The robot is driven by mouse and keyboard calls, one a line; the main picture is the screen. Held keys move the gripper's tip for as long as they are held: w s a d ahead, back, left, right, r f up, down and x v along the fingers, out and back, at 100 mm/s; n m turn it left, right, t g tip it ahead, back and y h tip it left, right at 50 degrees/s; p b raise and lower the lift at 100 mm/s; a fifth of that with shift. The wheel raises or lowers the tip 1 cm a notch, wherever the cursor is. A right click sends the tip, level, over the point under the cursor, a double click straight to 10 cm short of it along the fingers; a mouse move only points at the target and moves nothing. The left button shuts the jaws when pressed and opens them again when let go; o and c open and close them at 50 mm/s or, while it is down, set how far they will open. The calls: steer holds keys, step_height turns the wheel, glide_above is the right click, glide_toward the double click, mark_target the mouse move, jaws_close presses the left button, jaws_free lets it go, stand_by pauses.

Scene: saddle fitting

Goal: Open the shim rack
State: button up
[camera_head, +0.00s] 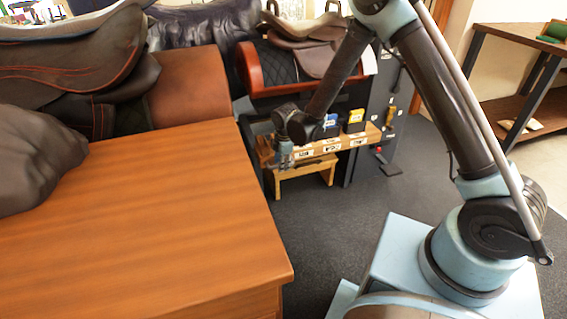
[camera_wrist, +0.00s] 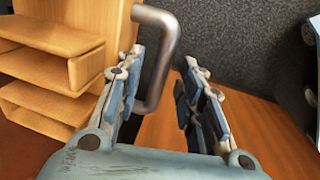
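The shim rack (camera_head: 318,150) looks to be the low wooden unit with white labels along its front. In the wrist view, a wooden unit with open slots (camera_wrist: 50,42) stands at the left, probably the same rack. A bent metal bar handle (camera_wrist: 160,62) stands out from its wooden panel. My gripper (camera_wrist: 160,85) is open, with one finger on each side of the handle. The handle's lower end is partly hidden by the left finger, and I cannot tell whether either finger touches it. In the head view, my gripper (camera_head: 283,158) is at the rack's left end.
A blue box (camera_head: 329,124) and a yellow box (camera_head: 355,119) stand on the rack, above a small wooden stool (camera_head: 305,172). A large wooden table (camera_head: 150,230) fills the left foreground. Saddles on stands (camera_head: 305,55) are behind. Grey floor (camera_head: 330,225) is clear in front.

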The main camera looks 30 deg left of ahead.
step_height(320, 180, up, 12)
steer(key=s+d, duration=0.1)
steer(key=shift+s+d, duration=0.15)
steer(key=shift+d, duration=0.2)
stand_by(0.4)
steer(key=shift+f, duration=0.1)
stand_by(0.4)
